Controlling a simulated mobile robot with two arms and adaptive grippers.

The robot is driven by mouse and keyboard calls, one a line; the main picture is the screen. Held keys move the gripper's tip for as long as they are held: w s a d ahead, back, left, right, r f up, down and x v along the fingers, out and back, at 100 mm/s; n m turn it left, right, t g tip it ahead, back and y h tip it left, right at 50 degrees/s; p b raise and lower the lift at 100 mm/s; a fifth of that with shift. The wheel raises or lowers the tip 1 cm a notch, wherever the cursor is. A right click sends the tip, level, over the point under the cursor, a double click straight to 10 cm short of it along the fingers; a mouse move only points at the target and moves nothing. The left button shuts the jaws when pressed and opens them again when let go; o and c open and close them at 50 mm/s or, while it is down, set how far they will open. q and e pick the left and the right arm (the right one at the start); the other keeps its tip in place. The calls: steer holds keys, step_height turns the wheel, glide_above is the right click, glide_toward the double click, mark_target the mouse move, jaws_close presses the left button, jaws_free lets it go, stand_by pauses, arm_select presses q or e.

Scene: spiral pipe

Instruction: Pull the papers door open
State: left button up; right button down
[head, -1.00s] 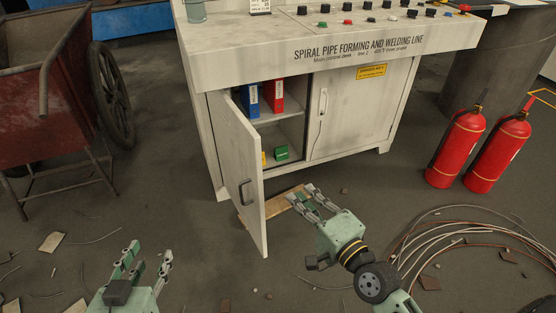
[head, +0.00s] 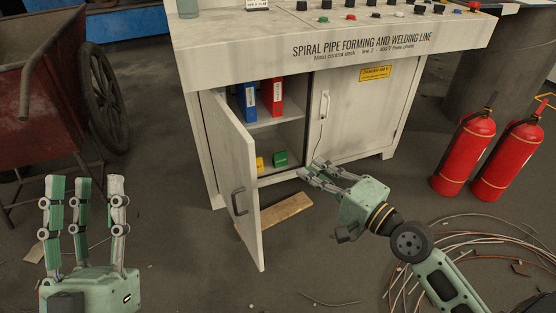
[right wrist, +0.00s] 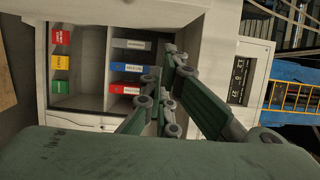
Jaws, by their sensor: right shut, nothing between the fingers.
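The left cabinet door (head: 224,150) of the grey control desk stands part-way open, swung out toward me. Its dark handle (head: 238,201) is on the outer face. Binders and small boxes show behind it. My right gripper (head: 312,172) is shut and empty, right of the door's free edge and in front of the cabinet's lower part; no contact with the door shows. In the right wrist view its fingers (right wrist: 168,95) appear before the open compartment with the binders. My left gripper (head: 84,184) is open and empty at the lower left, fingers upward, well away from the door.
A blue binder (head: 246,97) and a red binder (head: 273,95) stand on the shelf; a green box (head: 280,158) is below. The right door (head: 365,110) is closed. A plank (head: 285,213) lies by the cabinet. Extinguishers (head: 465,150) stand right, a cart (head: 38,90) left.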

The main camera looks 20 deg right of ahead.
arm_select(q)
steer(key=shift+s+a+r+t+h, duration=0.1)
steer(key=shift+s+r+t+h, duration=0.2)
steer(key=shift+s+r, duration=0.2)
arm_select(e)
steer(key=w+a, duration=0.6)
steer(key=shift+a, duration=0.4)
